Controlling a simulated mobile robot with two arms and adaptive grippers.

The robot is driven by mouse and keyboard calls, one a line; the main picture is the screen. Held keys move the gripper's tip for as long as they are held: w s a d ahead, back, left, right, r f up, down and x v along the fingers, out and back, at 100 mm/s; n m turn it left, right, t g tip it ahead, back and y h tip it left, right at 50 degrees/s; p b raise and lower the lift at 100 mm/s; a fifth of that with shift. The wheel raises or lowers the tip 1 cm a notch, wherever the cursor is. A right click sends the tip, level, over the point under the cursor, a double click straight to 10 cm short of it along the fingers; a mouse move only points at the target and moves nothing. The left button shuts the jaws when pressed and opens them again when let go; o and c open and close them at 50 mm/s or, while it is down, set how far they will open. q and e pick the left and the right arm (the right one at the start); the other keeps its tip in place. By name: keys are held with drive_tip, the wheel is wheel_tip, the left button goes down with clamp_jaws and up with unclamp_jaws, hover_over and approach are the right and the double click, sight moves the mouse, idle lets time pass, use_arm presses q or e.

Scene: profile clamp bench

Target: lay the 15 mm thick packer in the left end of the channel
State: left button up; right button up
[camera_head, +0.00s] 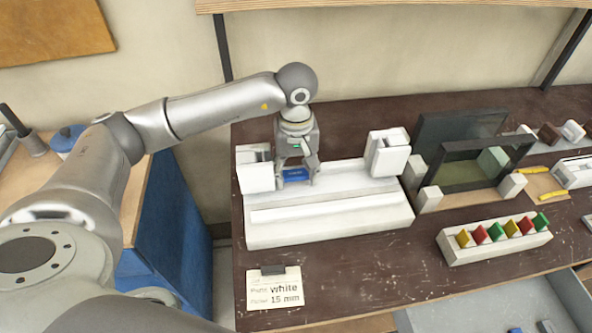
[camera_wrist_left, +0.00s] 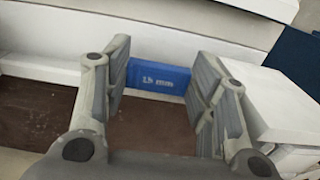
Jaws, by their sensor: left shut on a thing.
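The blue packer (camera_head: 296,174) is between the fingers of my left gripper (camera_head: 296,172), near the left end of the white channel fixture (camera_head: 330,219). In the left wrist view the packer (camera_wrist_left: 158,78) shows a blue face with small white print, too small to read surely. The gripper's two fingers (camera_wrist_left: 160,85) stand on either side of it, shut on it. Whether the packer touches the channel floor I cannot tell. White clamp blocks stand at the fixture's left end (camera_head: 255,170) and right end (camera_head: 389,153). My right gripper is not in view.
A card (camera_head: 274,288) reading "white" and "15 mm" lies in front of the fixture. To the right are a rack (camera_head: 495,245) of several coloured pieces and a dark-framed stand (camera_head: 460,150). A grey tray (camera_head: 500,308) is at the lower right. The dark bench front is mostly clear.

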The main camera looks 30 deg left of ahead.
use_arm(q)
drive_tip(key=shift+f+b, duration=1.05)
drive_tip(key=shift+f, duration=0.2)
drive_tip(key=shift+r, duration=0.1)
drive_tip(key=o, duration=0.8)
drive_tip(key=shift+w+d, duration=0.1)
drive_tip(key=shift+w, duration=0.05)
drive_tip(key=shift+r, duration=0.1)
drive_tip(key=shift+r+p, duration=1.55)
drive_tip(key=shift+r, duration=1.3)
drive_tip(key=shift+s+a+r+p, duration=0.1)
drive_tip(key=shift+r+p, duration=0.15)
drive_tip(key=shift+r, duration=0.3)
drive_tip(key=shift+s+a+r+p, duration=0.1)
drive_tip(key=shift+r+p, duration=0.1)
drive_tip(key=shift+r, duration=0.35)
